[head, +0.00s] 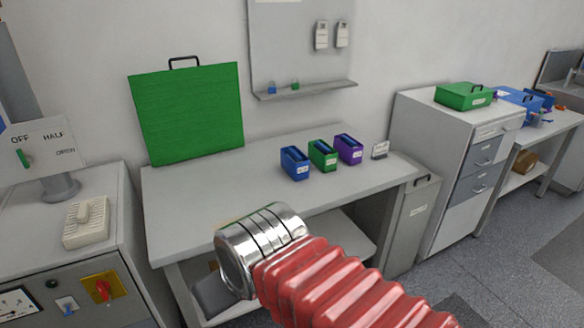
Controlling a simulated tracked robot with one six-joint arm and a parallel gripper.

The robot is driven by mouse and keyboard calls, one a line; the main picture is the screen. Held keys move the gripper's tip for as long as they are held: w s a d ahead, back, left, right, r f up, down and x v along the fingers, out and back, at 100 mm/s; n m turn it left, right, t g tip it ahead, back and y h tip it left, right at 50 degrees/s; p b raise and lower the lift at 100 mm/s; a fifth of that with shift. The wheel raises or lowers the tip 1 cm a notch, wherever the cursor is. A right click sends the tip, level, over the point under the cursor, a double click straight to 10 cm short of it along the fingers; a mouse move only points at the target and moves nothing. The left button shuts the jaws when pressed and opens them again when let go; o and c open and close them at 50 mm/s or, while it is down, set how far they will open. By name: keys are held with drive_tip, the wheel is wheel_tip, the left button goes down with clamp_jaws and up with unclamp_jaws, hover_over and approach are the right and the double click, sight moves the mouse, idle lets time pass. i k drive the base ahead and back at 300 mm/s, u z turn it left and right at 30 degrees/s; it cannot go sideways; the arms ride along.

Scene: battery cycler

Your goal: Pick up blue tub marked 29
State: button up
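A small blue tub (295,164) with a white label stands on the grey bench, leftmost of three tubs in a row. Its label is too small to read. A green tub (322,155) and a purple tub (348,149) stand to its right, close together. My arm, with red bellows and a silver collar, comes in from the lower right in front of the bench. The fingers of my gripper do not show, and nothing is seen touching the blue tub.
The bench top (215,187) is clear around the tubs' front and left. A large green panel with a handle (188,112) stands at its back left. A grey cabinet (420,140) rises to the right. A switch console (85,262) stands at the left.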

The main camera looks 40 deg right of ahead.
sight(301, 172)
drive_tip(key=z, duration=0.05)
drive_tip(key=i, duration=1)
drive_tip(key=u, duration=0.05)
